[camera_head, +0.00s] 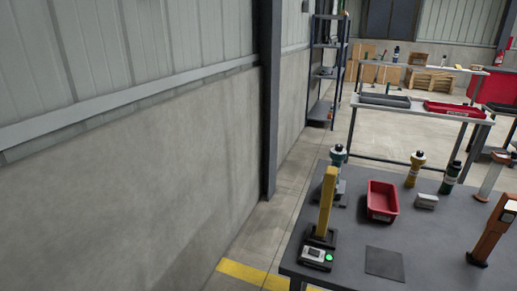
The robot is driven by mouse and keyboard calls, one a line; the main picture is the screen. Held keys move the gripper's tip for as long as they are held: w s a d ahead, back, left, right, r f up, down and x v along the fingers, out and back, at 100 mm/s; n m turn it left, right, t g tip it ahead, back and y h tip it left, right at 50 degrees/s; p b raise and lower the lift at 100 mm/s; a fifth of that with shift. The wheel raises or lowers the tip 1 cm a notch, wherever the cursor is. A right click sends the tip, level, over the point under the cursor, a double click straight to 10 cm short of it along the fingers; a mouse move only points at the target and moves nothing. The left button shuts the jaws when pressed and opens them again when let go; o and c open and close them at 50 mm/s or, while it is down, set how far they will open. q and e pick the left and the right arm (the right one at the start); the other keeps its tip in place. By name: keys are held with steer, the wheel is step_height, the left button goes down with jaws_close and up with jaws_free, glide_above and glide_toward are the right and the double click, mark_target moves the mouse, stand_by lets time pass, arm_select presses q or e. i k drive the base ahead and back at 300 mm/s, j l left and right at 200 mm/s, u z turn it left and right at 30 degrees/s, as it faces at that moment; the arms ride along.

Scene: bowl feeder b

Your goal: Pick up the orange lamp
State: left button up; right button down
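An orange-brown upright piece (491,232) stands on the right part of the dark table (345,270), leaning slightly to the right; its base is near the right picture edge. It is the most orange thing on the table and looks like the lamp. A yellow upright piece (326,203) with a dark foot stands at the left side of the same table; I cannot tell if it is also a lamp. Neither of my grippers shows in the head view.
On the table are a red bin (382,203), a small whitish block (426,201), a yellow bottle-shaped item (414,170), a dark green one (450,178), a flat dark square (384,263) and a device with a green button (315,257). A wall (150,190) runs along the left.

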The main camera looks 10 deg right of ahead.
mark_target(507, 202)
steer(key=z, duration=1.45)
